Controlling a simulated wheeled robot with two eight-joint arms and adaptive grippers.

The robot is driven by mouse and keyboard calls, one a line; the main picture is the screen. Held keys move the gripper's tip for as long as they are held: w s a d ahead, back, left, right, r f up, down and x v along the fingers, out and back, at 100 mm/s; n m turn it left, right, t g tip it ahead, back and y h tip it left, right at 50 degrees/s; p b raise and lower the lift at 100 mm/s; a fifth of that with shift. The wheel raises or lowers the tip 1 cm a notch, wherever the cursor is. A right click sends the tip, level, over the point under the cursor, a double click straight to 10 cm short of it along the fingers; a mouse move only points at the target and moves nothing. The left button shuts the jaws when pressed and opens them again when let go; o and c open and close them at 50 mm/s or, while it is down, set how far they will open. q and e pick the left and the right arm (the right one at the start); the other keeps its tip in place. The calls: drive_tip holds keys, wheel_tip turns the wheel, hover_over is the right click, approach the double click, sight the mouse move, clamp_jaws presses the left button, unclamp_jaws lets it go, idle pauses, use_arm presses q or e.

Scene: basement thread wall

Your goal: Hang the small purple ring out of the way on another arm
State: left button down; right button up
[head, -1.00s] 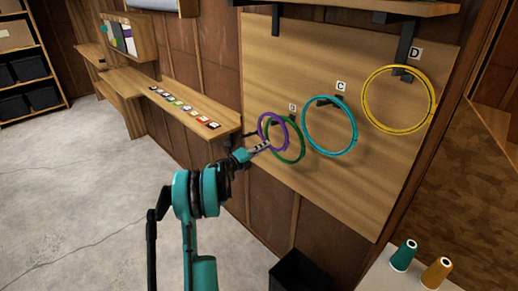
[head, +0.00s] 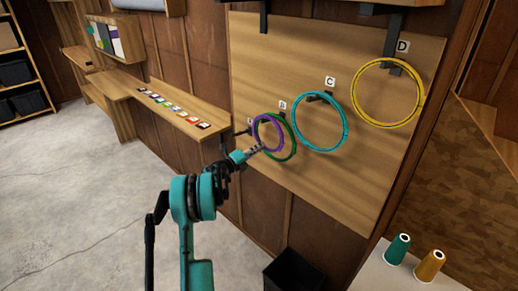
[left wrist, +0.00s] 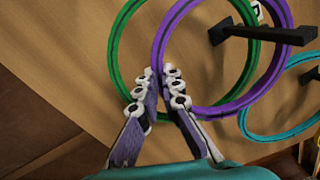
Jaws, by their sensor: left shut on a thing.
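The purple ring (head: 254,133) is at the left of the row of rings, overlapping the green ring (head: 294,146). My left gripper (head: 258,148) is shut on the purple ring's lower left edge; in the left wrist view its fingertips (left wrist: 162,78) pinch the purple ring (left wrist: 240,104). The green ring (left wrist: 113,50) runs behind the fingers there. Black wall arm B (left wrist: 262,33) crosses in front of the purple ring's right edge and appears to pass through it. Wall arm A (head: 241,132) is left of the rings and looks bare. My right gripper is not in view.
A teal ring (head: 293,120) hangs on arm C, and a yellow ring (head: 355,95) hangs on arm D. A shelf (head: 187,122) with coloured cards lies to the left. Green (head: 397,250) and orange spools (head: 430,265) stand at lower right. A dark bin (head: 290,272) is below.

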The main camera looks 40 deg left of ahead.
use_arm(q)
drive_tip(key=c, duration=1.4)
unclamp_jaws()
drive_tip(key=shift+c, duration=0.2)
drive_tip(key=s+b, duration=0.1)
drive_tip(key=s, duration=0.8)
drive_tip(key=shift+a, duration=0.35)
